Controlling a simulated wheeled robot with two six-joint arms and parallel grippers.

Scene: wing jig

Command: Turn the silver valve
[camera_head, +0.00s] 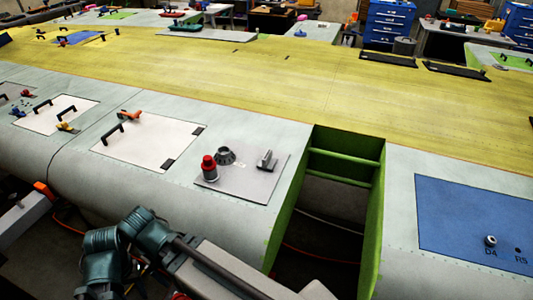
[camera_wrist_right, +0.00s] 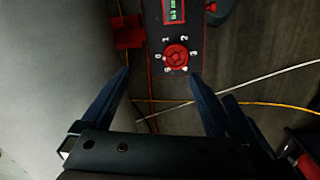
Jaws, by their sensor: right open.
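In the head view, a grey plate (camera_head: 240,187) on the wing carries a grey upright lever-like handle (camera_head: 266,160), a dark grey ridged round knob (camera_head: 225,156) and a red-topped dark cylinder (camera_head: 209,168). A small silver knob (camera_head: 490,241) sits on a blue panel (camera_head: 465,205) at the right. I cannot tell which of these is the silver valve. In the right wrist view my right gripper (camera_wrist_right: 159,73) is open and empty, its dark fingers apart. A red dial (camera_wrist_right: 176,56) with numbers around it shows just beyond the fingertips. My left gripper is not in view.
A deep green-walled opening (camera_head: 340,165) cuts the wing between the grey plate and blue panel. In the right wrist view, cables (camera_wrist_right: 280,105) cross the floor and a pale grey surface (camera_wrist_right: 50,80) fills the left.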

